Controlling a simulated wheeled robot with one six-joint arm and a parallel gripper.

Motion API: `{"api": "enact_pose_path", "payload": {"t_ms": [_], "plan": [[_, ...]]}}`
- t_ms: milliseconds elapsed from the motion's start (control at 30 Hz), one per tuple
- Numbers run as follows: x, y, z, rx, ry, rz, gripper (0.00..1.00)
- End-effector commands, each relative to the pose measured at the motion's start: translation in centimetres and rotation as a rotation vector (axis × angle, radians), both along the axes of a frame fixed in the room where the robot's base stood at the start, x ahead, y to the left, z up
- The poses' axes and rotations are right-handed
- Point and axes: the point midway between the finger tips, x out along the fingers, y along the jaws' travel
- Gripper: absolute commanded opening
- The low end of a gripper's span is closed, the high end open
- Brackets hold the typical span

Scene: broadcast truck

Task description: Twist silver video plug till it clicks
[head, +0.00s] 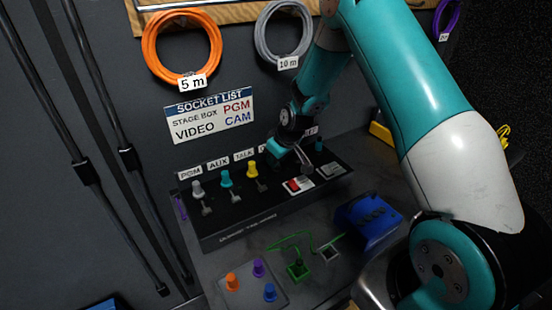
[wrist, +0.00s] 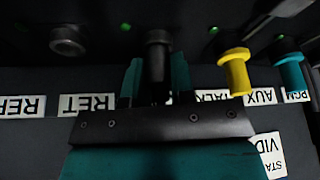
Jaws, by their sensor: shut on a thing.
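The silver video plug (wrist: 157,52) looks dark grey in the shade of the wrist view. It stands at the panel between the RET (wrist: 88,103) and TALK (wrist: 213,97) labels. My gripper (wrist: 157,78) is shut on it, with a teal finger on each side. The label behind the gripper is hidden. In the head view my gripper (head: 281,153) is at the socket row, right of the yellow plug (head: 252,168), and hides the held plug. The socket list (head: 211,115) on the wall pairs VIDEO with CAM. Whether the plug is fully seated cannot be told.
A teal plug (head: 226,179) and a light grey plug (head: 197,188) stand left of the yellow one, close to my gripper. An empty round socket (wrist: 67,40) shows above RET.

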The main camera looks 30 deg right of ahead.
Motion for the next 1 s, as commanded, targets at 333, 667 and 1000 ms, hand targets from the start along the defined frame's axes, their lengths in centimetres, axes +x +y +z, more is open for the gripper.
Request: {"api": "enact_pose_path", "payload": {"t_ms": [333, 667, 1000], "plan": [[-0.04, 0.09, -0.07, -0.001, 0.002, -0.049, 0.06], [-0.05, 0.02, -0.1, 0.0, 0.002, -0.31, 0.06], [-0.07, 0.01, -0.13, -0.001, 0.003, -0.371, 0.28]]}}
